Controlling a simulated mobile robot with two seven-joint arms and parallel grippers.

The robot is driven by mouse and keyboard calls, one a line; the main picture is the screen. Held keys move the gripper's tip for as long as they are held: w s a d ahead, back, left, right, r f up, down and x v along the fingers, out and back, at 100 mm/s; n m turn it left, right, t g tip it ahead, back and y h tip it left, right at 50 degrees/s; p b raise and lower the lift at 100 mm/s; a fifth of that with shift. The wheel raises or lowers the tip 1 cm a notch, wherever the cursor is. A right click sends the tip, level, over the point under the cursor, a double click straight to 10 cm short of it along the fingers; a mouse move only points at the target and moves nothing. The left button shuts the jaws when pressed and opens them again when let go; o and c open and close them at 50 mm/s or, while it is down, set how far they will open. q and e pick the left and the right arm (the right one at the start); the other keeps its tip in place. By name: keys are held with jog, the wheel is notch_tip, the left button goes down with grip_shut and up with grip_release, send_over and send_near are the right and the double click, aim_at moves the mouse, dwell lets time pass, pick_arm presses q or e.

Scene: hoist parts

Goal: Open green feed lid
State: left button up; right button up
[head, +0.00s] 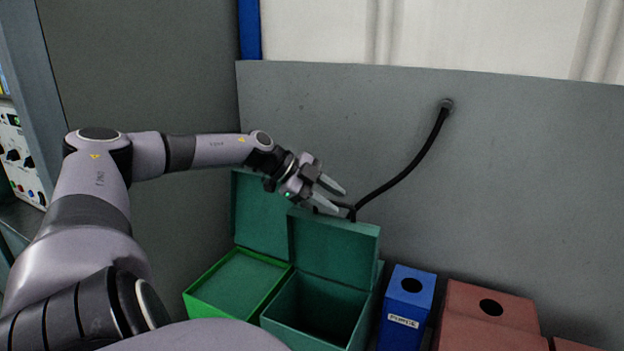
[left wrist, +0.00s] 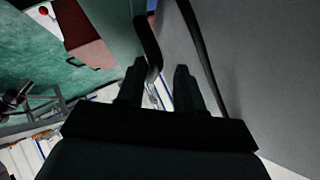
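A bright-green-rimmed box (head: 190,297) stands at the lower middle of the head view, with a flat green surface inside its rim. A teal green panel (head: 257,215) stands upright behind it and looks like its raised lid. Beside it on the right is a teal box (head: 315,312), open and dark inside, its lid (head: 333,250) upright at the back. My left gripper (head: 341,199) is above the top edge of that lid, fingers apart, with nothing visible held. Its fingers also show apart in the left wrist view (left wrist: 160,90). My right gripper is not in view.
A black cable (head: 410,168) runs from the grey wall panel (head: 540,180) down to behind the gripper fingers. A blue box (head: 408,295) with a round hole and a red-brown box (head: 490,325) stand to the right. The wall is close behind the lids.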

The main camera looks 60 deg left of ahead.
pick_arm(q)
jog(key=shift+s+a+r, duration=0.15)
jog(key=shift+s+r, duration=0.1)
jog(key=shift+r, duration=0.05)
jog(key=b+v, duration=0.1)
jog(key=v, duration=0.1)
jog(key=shift+s+a+r, duration=0.2)
jog(key=shift+s+r, duration=0.05)
jog(key=shift+v, duration=0.8)
